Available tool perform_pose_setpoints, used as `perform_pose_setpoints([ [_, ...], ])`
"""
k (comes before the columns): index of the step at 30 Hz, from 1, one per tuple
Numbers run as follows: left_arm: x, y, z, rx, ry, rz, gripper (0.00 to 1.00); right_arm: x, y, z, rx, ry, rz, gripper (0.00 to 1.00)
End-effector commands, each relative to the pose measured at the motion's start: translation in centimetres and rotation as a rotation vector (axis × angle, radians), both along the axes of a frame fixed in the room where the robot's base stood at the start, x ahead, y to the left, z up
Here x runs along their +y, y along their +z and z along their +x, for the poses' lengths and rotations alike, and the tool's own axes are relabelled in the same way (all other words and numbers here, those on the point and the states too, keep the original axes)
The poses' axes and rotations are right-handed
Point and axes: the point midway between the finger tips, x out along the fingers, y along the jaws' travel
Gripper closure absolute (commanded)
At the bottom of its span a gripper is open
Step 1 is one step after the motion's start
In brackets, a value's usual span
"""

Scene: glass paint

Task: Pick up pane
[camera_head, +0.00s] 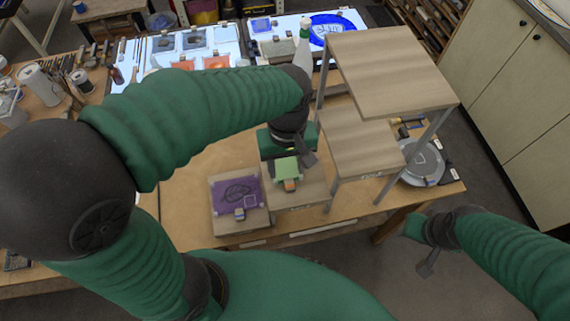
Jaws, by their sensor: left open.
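A purple pane (236,192) with a dark leaf drawing lies flat on a wooden block near the table's front edge. A small blue and orange piece sits at its front edge. A light green pane (286,168) with a similar small piece at its front lies on the wooden board to its right. My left gripper (288,156) is open over the back of the green pane and hides part of it. I cannot tell whether it touches the pane. My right gripper (424,252) hangs beyond the table's front right; its jaw opening is not clear.
A two-level wooden rack (390,70) with metal legs stands close to the right of my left gripper. Lit panels (195,50) with coloured panes and a bottle (304,45) are at the back. The table left of the purple pane looks clear.

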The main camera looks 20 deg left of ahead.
Motion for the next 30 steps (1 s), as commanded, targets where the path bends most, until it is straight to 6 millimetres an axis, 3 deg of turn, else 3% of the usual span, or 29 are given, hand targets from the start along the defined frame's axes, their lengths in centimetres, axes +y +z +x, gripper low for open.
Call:
perform_pose_setpoints([
  [4, 0.0, -3.6, -0.1, 0.006, 0.0, 0.001, 0.51, 0.0, 0.5, 0.0, 0.0, 0.0, 0.0, 0.64],
  [11, -0.2, -6.2, 0.0, 0.003, -0.001, 0.001, 0.51, 0.0, 1.1, 0.0, 0.0, 0.0, 0.0, 0.64],
  [18, -0.7, -10.3, 0.3, 0.004, 0.0, 0.001, 0.51, 0.0, 2.2, 0.0, 0.0, 0.0, 0.0, 0.64],
  [26, -0.7, -10.8, 0.3, -0.001, 0.0, 0.0, 0.51, 0.0, 2.1, 0.0, 0.0, 0.0, 0.0, 0.64],
  [30, -0.7, -10.8, 0.3, -0.001, 0.0, 0.0, 0.69, 0.0, 2.1, 0.0, 0.0, 0.0, 0.0, 0.64],
])
